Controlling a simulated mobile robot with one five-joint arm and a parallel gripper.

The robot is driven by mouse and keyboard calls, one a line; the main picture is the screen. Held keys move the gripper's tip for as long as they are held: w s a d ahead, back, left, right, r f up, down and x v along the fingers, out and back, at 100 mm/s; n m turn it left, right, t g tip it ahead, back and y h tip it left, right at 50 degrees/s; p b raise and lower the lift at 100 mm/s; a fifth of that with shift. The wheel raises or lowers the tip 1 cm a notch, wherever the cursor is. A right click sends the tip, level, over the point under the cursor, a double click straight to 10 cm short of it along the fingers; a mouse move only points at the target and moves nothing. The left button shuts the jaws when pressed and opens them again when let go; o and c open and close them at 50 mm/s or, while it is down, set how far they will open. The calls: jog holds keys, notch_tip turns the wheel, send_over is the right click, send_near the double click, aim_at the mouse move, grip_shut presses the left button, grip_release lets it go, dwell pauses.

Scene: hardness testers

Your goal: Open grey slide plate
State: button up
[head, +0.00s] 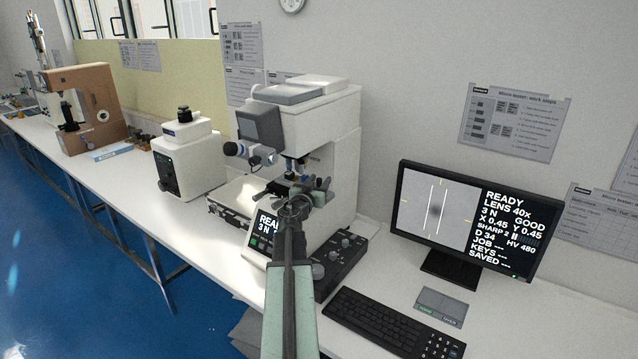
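A flat grey plate (441,306) with small green and dark markings lies on the white table between the keyboard and the monitor. I cannot tell from this view whether it slides. My gripper (296,203) is up at the dark stage area of the white micro hardness tester (338,160), left of and apart from the grey plate. My own arm comes up from the bottom middle and hides part of the tester's base. The fingertips are small and dark against the stage, so their opening and any contact are unclear.
The monitor (470,215) shows READY and readings. A keyboard (392,325) and a black control box (340,262) stand right of my arm. A tilted small screen (264,238) is on its left. Another white tester (188,158) and a brown one (88,110) stand further left.

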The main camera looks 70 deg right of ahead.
grip_shut()
jog(key=shift+a, duration=0.1)
dwell(1.2)
